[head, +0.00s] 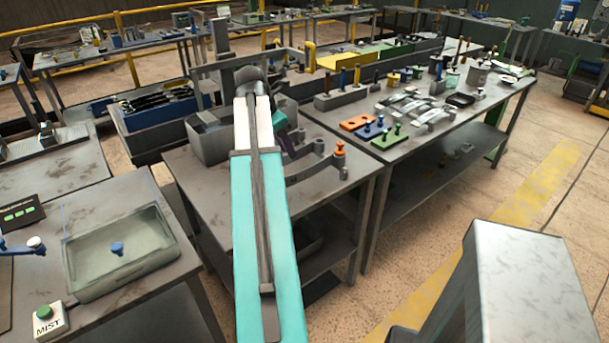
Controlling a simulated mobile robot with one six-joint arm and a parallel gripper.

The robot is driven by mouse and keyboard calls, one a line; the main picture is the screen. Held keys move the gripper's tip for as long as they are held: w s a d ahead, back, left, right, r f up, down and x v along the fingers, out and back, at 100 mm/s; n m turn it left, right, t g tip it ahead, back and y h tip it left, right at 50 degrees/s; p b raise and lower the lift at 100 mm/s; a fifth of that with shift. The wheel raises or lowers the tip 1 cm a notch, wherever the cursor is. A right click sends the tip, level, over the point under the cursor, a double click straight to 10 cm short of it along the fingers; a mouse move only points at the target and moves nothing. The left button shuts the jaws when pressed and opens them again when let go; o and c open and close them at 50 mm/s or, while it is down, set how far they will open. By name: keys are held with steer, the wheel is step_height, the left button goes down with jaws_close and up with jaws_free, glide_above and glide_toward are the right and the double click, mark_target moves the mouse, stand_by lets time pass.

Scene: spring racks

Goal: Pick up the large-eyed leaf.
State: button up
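Grey curved metal strips (318,167) with rounded ends, which look like leaf springs, are on the near middle bench beside an orange knobbed post (340,149). More pale curved strips (408,106) lie on the long bench to the right. I cannot tell from here which one is the large-eyed leaf. My teal and white arm reaches forward over the middle bench. My gripper is mostly hidden behind the arm, near the dark end by the grey strips; its fingers cannot be made out.
A grey bin (208,140) stands at the middle bench's back left. Orange, blue and green knobbed plates (372,131) sit on the right bench. A clear-lidded tray (118,252) and a MIST button box (48,320) are at left. Open floor (430,225) lies right.

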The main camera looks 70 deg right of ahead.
mark_target(301, 172)
steer(key=shift+p+x, duration=0.7)
steer(key=shift+x, duration=3.6)
steer(key=shift+d, duration=0.1)
steer(key=shift+s, duration=0.1)
steer(key=shift+d+p+x, duration=0.2)
steer(key=shift+p+x, duration=0.45)
steer(key=shift+x, duration=1.85)
